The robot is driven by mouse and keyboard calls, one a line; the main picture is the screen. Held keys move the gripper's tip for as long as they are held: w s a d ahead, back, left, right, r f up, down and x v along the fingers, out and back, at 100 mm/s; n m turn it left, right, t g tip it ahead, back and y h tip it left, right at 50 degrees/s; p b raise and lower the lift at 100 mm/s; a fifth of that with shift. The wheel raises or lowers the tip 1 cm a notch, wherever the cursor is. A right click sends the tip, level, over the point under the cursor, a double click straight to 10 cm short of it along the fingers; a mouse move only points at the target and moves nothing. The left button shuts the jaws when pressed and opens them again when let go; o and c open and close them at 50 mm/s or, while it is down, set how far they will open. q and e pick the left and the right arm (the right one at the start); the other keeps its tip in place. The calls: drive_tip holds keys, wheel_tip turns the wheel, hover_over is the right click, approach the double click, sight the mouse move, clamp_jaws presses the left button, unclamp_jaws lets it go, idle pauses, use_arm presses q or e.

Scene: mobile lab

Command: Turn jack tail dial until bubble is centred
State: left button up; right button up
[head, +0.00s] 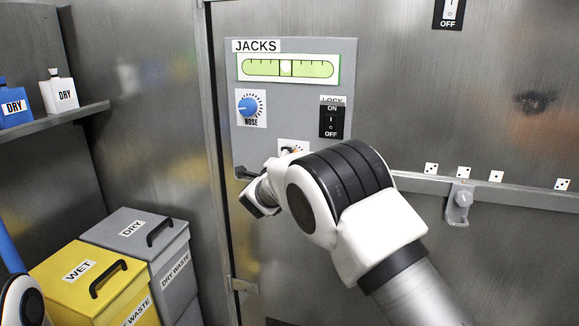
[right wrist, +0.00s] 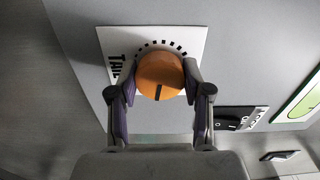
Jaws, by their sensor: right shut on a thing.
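The orange TAIL dial (right wrist: 160,73) sits on a white label in the right wrist view, its dark pointer line toward the bottom of that view. My right gripper (right wrist: 160,82) is shut on it, a finger on each side. In the head view my right wrist hides most of the dial, and part of the gripper (head: 258,193) shows left of the wrist. The green bubble level (head: 318,69) is at the top of the JACKS panel (head: 345,62). A pale patch, seemingly the bubble, lies about mid-vial between dark marks. My left gripper is out of view.
The blue NOSE dial (head: 247,106) and black LOCK switch (head: 331,121) are on the same panel, above my right wrist. Yellow WET (head: 60,268) and grey DRY (head: 112,238) waste bins stand lower left. A shelf (head: 60,118) holds bottles. A rail (head: 410,182) runs right.

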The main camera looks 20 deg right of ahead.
idle(0.5)
drive_tip(key=o, duration=1.2)
drive_tip(key=shift+c, duration=0.2)
drive_tip(key=shift+r, duration=0.1)
